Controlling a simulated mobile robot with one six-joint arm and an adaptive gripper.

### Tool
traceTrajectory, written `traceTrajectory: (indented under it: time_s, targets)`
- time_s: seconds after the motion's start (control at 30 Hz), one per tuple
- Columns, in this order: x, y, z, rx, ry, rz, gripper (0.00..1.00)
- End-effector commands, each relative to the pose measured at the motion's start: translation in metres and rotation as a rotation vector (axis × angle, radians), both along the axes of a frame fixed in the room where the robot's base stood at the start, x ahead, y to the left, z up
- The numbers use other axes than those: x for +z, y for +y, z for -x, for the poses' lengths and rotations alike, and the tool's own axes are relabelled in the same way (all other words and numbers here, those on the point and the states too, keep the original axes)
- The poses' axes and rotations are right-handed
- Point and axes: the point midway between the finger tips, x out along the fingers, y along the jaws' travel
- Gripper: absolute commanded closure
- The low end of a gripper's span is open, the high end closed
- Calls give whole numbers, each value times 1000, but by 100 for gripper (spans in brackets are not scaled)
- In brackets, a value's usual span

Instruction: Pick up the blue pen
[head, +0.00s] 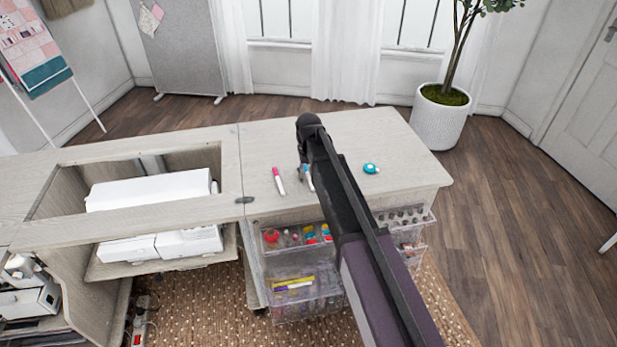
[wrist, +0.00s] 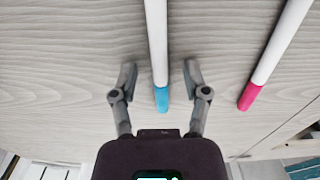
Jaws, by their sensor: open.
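The blue pen (wrist: 157,50) has a white body and a blue end and lies on the wooden cabinet top (head: 400,140). In the wrist view my gripper (wrist: 158,78) is open, with one finger on each side of the pen near its blue end. The fingers look apart from the pen; whether they are at its height I cannot tell. In the head view the blue pen (head: 308,178) is mostly hidden behind my arm, with only a small part showing. My gripper (head: 303,172) is also largely hidden there.
A white pen with a pink end (head: 278,181) lies close by, and it also shows at right in the wrist view (wrist: 277,45). A teal round item (head: 371,168) lies right of my arm. Clear drawers (head: 300,300) hang on the cabinet front. An open well (head: 60,192) is at left.

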Motion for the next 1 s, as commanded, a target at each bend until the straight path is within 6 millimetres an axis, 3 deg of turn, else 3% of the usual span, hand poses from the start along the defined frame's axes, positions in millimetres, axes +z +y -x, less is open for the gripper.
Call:
traceTrajectory:
  time_s: [0.07, 0.1, 0.3, 1.0]
  targets:
    - [0, 0, 0, 0, 0, 0, 40]
    - [0, 0, 0, 0, 0, 0, 46]
    - [0, 0, 0, 0, 0, 0, 98]
    - [9, 0, 0, 0, 0, 0, 100]
